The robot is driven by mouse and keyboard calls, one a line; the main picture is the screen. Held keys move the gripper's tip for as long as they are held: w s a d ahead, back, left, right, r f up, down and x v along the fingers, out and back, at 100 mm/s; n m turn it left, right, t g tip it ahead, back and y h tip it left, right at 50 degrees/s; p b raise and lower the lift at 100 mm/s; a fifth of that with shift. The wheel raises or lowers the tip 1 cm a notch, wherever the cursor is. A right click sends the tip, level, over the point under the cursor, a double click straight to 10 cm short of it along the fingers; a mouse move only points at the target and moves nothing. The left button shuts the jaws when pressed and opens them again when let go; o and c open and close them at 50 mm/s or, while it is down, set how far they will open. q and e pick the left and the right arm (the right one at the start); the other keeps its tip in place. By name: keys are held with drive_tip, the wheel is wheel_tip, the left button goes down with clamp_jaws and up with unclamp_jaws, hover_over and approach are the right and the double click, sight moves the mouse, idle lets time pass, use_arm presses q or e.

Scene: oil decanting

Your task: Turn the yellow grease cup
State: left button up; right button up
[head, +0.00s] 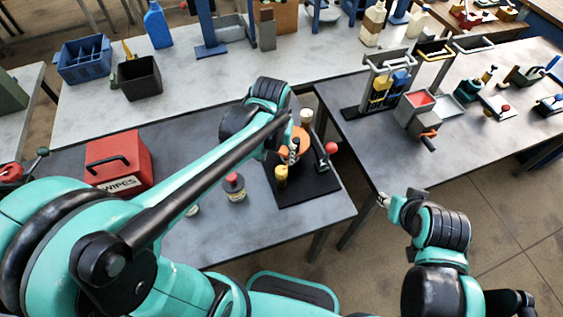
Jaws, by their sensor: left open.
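A small yellow grease cup (281,177) stands near the left side of a dark base plate (310,190) on the grey table. An orange part (301,140) and a lever with a red knob (331,148) stand on the same plate. My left arm reaches across the table from the left. My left gripper (293,151) is open, just above and behind the cup, partly hidden by its own arm. I cannot tell whether it touches anything. My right gripper (384,200) is off the table's right side, away from the cup; its fingers are too small to read.
A red wipes box (120,160) and a bottle with a red cap (234,187) stand left of the plate. A black bin (137,78) and blue crate (84,60) stand on the rear table. A rack (388,80) stands on the right table. A floor gap separates the tables.

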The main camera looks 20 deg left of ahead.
sight(281, 170)
use_arm(q)
drive_tip(key=shift+w+d+f+g, duration=0.35)
drive_tip(key=shift+w+d+g, duration=0.1)
drive_tip(key=shift+w, duration=0.2)
drive_tip(key=shift+f, duration=0.3)
wheel_tip(281, 170, down, 8)
drive_tip(key=shift+r+b, duration=0.25)
drive_tip(key=shift+b, duration=0.7)
drive_tip(key=c, duration=1.2)
